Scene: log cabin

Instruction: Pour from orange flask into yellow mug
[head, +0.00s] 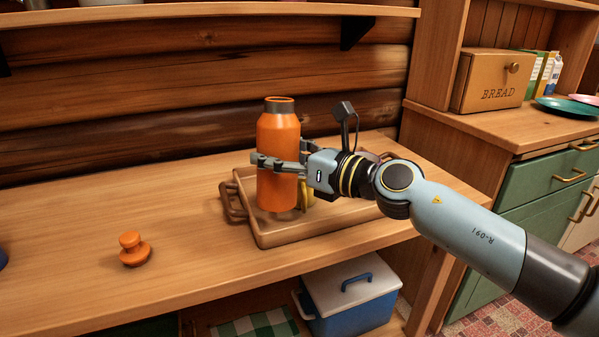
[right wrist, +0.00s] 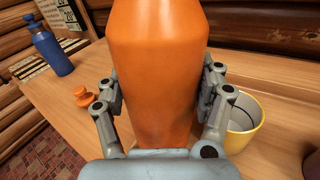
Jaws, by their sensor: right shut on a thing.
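The orange flask (head: 278,150) is upright and its top is uncapped in the head view. My right gripper (head: 280,164) is shut around its body. In the right wrist view the flask (right wrist: 158,60) fills the middle, between the two fingers of the gripper (right wrist: 160,100). The yellow mug (right wrist: 243,123) stands just right of the flask in the right wrist view, and its open top shows a pale inside. In the head view only a yellow sliver of the mug (head: 307,192) shows behind the flask. My left gripper is not in view.
A wooden tray (head: 285,237) lies on the counter below the flask. An orange stopper (head: 134,249) sits on the counter at left. A blue bottle (right wrist: 52,50) stands farther off. A bread box (head: 492,80) is on the right cabinet. A shelf (head: 200,14) overhangs the back.

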